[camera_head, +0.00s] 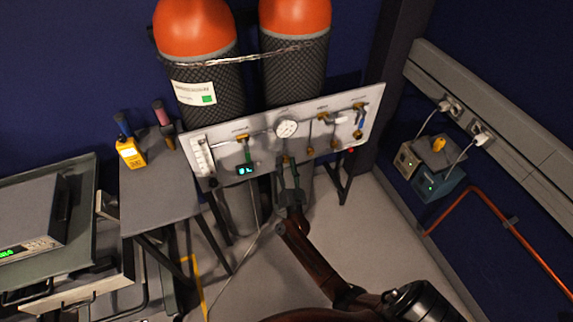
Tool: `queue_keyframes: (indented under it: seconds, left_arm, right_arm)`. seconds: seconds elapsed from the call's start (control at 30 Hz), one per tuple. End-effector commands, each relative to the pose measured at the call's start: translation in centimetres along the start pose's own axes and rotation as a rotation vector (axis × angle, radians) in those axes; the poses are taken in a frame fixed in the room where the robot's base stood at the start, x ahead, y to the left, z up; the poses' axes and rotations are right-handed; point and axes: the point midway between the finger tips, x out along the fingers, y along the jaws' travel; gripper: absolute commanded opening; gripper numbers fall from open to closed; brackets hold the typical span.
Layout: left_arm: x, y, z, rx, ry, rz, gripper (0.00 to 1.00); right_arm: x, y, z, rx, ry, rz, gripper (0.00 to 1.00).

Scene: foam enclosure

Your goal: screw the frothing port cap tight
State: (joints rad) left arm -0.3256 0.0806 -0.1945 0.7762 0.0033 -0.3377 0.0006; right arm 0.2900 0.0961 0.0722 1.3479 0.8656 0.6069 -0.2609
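A pale grey panel (215,170) stands in front of the gas cylinders, with a round gauge, valves and several brass fittings along it. My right gripper (289,170) reaches up to the panel's lower edge, below the gauge (287,128). Its fingertips are at a small brass fitting (285,159), which may be the frothing port cap; the view is too small to be sure. I cannot tell whether the fingers touch or grip it. My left gripper is not in view.
Two orange-topped cylinders (196,28) stand behind the panel. A side table (150,200) at left holds a yellow meter (130,152). A blue box (440,184) and a copper pipe (480,194) are at right. Floor right of my arm is clear.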

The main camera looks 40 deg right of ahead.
Motion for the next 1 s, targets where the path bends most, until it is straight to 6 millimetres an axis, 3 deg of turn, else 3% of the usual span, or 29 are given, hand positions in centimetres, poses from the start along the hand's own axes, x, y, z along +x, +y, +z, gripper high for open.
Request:
queue_keyframes:
  seconds: [0.17,0.5,0.7,1.0]
  left_arm:
    - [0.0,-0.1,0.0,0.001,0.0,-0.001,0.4]
    - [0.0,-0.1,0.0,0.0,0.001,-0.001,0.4]
    - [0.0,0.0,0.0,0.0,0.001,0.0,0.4]
    - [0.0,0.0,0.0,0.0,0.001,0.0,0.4]
  right_arm:
    - [-1.3,0.1,0.1,0.0,-0.002,0.001,0.39]
    - [-8.1,0.1,0.1,0.001,-0.003,0.003,0.39]
    - [-11.0,0.0,0.1,0.0,-0.002,0.001,0.39]
    - [-12.1,0.0,0.0,0.0,0.0,0.0,0.39]
